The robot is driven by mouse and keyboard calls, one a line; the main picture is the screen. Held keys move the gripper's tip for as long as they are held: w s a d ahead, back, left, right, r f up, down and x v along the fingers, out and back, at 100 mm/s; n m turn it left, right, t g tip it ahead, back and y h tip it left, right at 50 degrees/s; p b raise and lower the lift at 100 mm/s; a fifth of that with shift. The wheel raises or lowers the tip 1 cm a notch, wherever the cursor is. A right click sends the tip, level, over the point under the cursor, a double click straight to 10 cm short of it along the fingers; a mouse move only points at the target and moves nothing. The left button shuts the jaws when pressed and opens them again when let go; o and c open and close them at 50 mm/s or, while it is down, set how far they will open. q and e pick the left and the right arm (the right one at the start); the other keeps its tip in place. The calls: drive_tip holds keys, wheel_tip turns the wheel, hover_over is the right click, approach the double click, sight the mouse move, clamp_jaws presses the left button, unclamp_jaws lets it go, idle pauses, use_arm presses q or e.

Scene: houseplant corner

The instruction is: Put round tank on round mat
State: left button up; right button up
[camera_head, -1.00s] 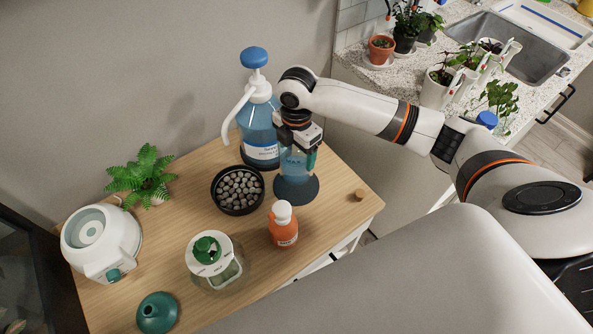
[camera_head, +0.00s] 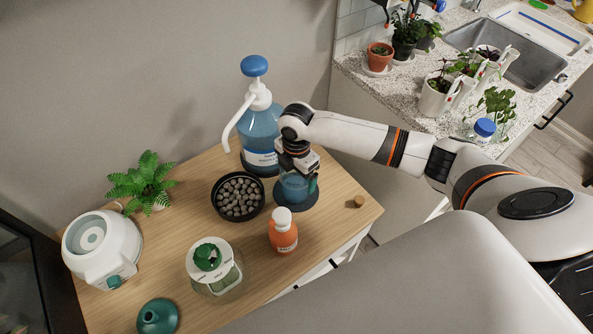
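The round tank (camera_head: 294,188) is a clear blue cylinder under my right gripper. It stands upright over the dark round mat (camera_head: 310,205) near the table's back right. Its base looks to be on the mat or just above it. My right gripper (camera_head: 298,172) points down with its fingers around the tank's upper part and looks shut on it. The gripper hides the tank's top. My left gripper is out of view.
A blue pump bottle (camera_head: 259,130) stands close behind left of the tank. A black bowl of pebbles (camera_head: 238,196), an orange bottle (camera_head: 283,232) and a small cork (camera_head: 359,201) are nearby. A glass jar (camera_head: 214,265) and a fern (camera_head: 143,183) stand further left.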

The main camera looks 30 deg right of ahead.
drive_tip(key=shift+o, duration=0.2)
wheel_tip(320, 180, up, 12)
drive_tip(key=shift+r+b, duration=0.2)
drive_tip(key=shift+b, duration=0.2)
